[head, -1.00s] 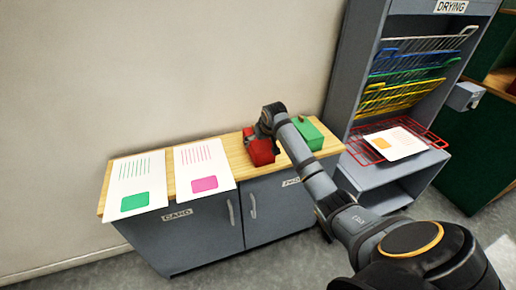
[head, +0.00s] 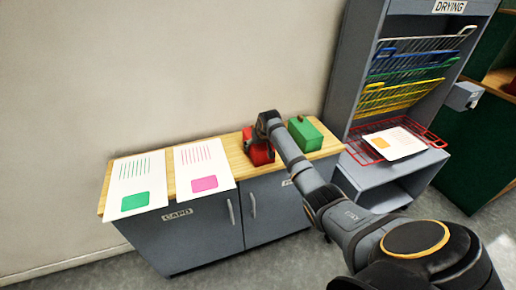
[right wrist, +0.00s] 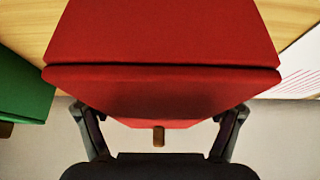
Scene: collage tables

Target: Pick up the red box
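The red box (head: 257,155) stands on the wooden top of the grey cabinet, left of the green box. In the right wrist view the red box (right wrist: 160,40) fills the upper middle, with a small brown knob (right wrist: 158,136) close to my palm. My right gripper (head: 268,140) is at the red box, coming from above. Its fingers (right wrist: 160,112) are spread wide, one on each side of the box. The fingertips are partly hidden, and I cannot tell whether they touch it. My left gripper is not in view.
The green box (head: 305,134) stands close to the right of the red box. Two printed sheets (head: 138,172) (head: 190,160) lie on the cabinet top (head: 235,150) at the left. A drying rack (head: 350,80) with coloured wire shelves stands at the right, and a wall is behind.

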